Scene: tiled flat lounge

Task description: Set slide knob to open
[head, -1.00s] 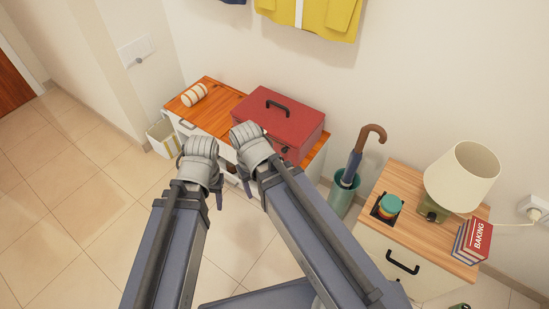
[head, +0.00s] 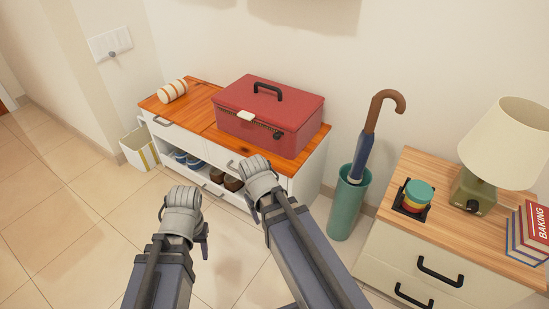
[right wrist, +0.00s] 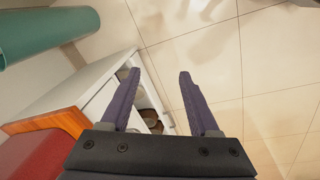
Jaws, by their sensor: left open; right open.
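The red box (head: 268,108) with a black top handle sits on the wooden-topped cabinet (head: 197,118). Its front has a pale latch (head: 246,116) and a small dark fitting (head: 278,134). A white panel with a small grey knob (head: 112,54) is on the left wall. I cannot tell which of these is the slide knob, or its setting. My left gripper (head: 204,230) is low in front of the cabinet, apart from it, its fingers mostly hidden. My right gripper (right wrist: 160,75) is open and empty; the head view shows its wrist in front of the cabinet, below the box.
A rolled striped towel (head: 173,91) lies on the cabinet's left end. A striped bin (head: 138,149) stands left of it. A teal stand (head: 348,205) with an umbrella (head: 370,130) is right of the cabinet. A side table (head: 440,225) carries a lamp (head: 500,145), books and stacked coloured discs. The left floor is clear.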

